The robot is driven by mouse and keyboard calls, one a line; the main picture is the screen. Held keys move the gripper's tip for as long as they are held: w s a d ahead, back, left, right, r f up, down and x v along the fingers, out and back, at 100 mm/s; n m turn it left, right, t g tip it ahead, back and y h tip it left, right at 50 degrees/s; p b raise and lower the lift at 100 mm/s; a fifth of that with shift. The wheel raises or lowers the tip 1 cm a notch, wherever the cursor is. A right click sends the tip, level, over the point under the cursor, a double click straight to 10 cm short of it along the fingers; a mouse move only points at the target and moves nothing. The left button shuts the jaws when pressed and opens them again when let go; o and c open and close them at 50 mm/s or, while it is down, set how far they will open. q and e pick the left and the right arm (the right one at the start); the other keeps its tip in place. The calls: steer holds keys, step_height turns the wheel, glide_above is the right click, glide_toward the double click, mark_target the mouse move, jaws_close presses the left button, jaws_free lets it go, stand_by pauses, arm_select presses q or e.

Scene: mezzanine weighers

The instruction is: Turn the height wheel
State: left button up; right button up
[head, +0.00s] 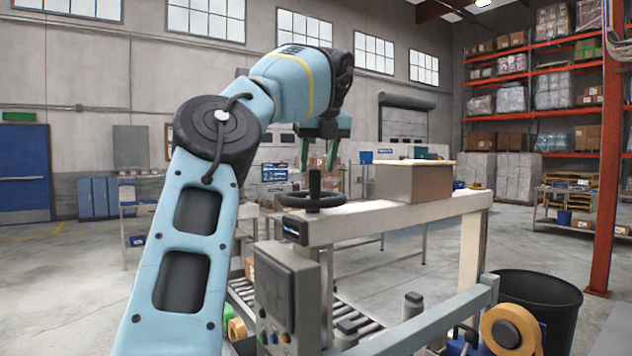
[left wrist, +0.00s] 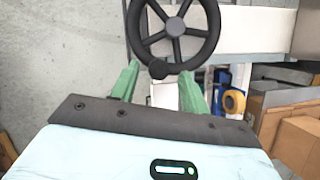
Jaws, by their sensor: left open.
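The height wheel (head: 314,201) is a black handwheel lying flat on top of the pale beam of the machine, with an upright black knob (head: 314,181). In the left wrist view the wheel (left wrist: 174,26) shows its hub, spokes and rim, with the knob (left wrist: 158,69) at the near rim. My left gripper (head: 318,154) hangs above the wheel with its green fingers pointing down. In the left wrist view its open fingers (left wrist: 159,74) appear on either side of the knob; whether they reach down to its height I cannot tell. My right gripper is not seen.
A brown box (head: 412,184) stands on the beam right of the wheel. A grey control panel (head: 287,305) with buttons is in front, beside a roller conveyor (head: 360,322). A tape roll (head: 510,330) and a black bin (head: 540,300) are at the lower right.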

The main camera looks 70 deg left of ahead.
mark_target(314, 179)
arm_select(q)
steer(key=x, duration=0.3)
steer(key=shift+s+a+f, duration=0.1)
steer(key=shift+s+a, duration=0.05)
steer(key=shift+s, duration=0.1)
steer(key=shift+x, duration=0.8)
steer(key=shift+w, duration=0.15)
steer(key=shift+c, duration=0.2)
jaws_close()
